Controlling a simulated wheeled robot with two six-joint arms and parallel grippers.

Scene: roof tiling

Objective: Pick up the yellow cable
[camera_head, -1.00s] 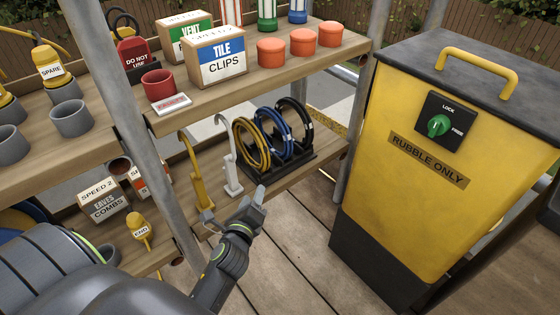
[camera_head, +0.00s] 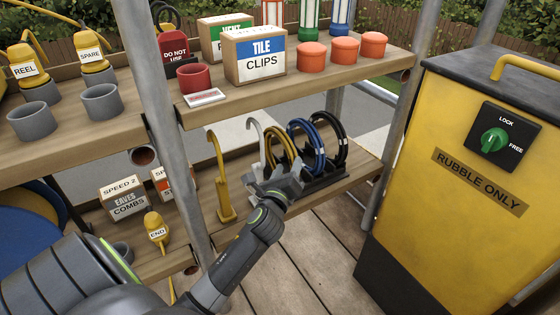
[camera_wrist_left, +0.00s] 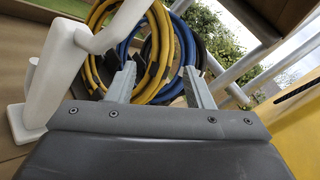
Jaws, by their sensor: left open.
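The yellow cable (camera_head: 270,148) is a coil standing upright in a black rack on the lower shelf, the leftmost of the coils there. My left gripper (camera_head: 284,178) is open in front of the rack and partly hides the coil's lower part. In the left wrist view the yellow cable (camera_wrist_left: 152,60) shows beyond and between the open fingers of my left gripper (camera_wrist_left: 160,85). Nothing is between the fingertips that I can see as gripped. My right gripper is not in view.
A blue cable (camera_head: 317,150) and a black cable (camera_head: 344,140) stand right of the yellow one. A white hook stand (camera_wrist_left: 50,75) is close on the left, with a yellow hook stand (camera_head: 221,180) beyond it. The upper shelf (camera_head: 300,78) overhangs. A yellow rubble bin (camera_head: 450,230) stands right.

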